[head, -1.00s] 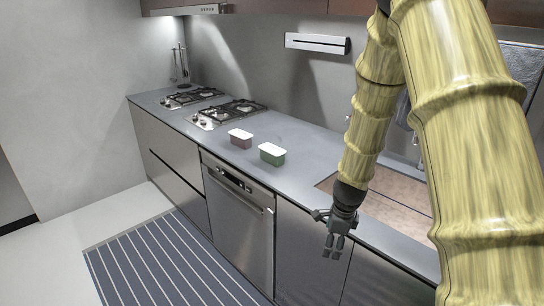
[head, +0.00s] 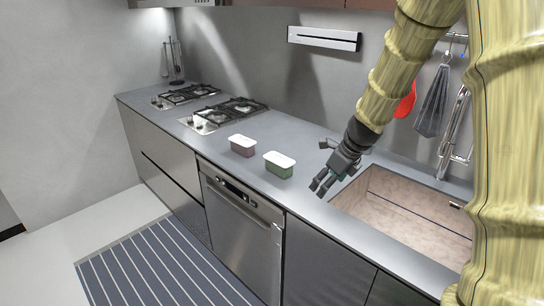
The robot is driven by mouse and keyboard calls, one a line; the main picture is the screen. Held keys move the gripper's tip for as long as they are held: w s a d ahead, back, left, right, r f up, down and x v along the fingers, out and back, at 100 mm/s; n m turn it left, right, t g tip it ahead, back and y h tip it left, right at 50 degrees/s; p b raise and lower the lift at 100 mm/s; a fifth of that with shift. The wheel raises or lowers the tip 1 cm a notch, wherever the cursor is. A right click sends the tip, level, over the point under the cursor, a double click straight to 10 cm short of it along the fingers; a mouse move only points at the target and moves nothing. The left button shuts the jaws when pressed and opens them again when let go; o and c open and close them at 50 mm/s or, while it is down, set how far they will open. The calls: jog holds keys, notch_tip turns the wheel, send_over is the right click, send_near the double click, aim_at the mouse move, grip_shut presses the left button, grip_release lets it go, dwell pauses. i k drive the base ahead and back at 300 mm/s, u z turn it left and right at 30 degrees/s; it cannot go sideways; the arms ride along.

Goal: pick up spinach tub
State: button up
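Two small tubs with white lids stand on the grey counter (head: 215,152). The green tub (head: 279,169), which I take for the spinach tub, is the nearer one to my gripper. My gripper (head: 322,168) is right of the green tub, above the counter by the sink, and touches neither tub. Its fingers are spread apart with nothing seen between them.
The sink (head: 400,210) opens in the counter to the right. Two gas hobs (head: 229,114) are at the far left. A dishwasher (head: 240,230) is below the tubs, with a striped runner (head: 155,268) on the floor. A red utensil (head: 405,102) and a grey cloth (head: 433,103) hang on the wall.

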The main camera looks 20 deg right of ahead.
aim_at(280, 165)
jog(key=i, duration=0.9)
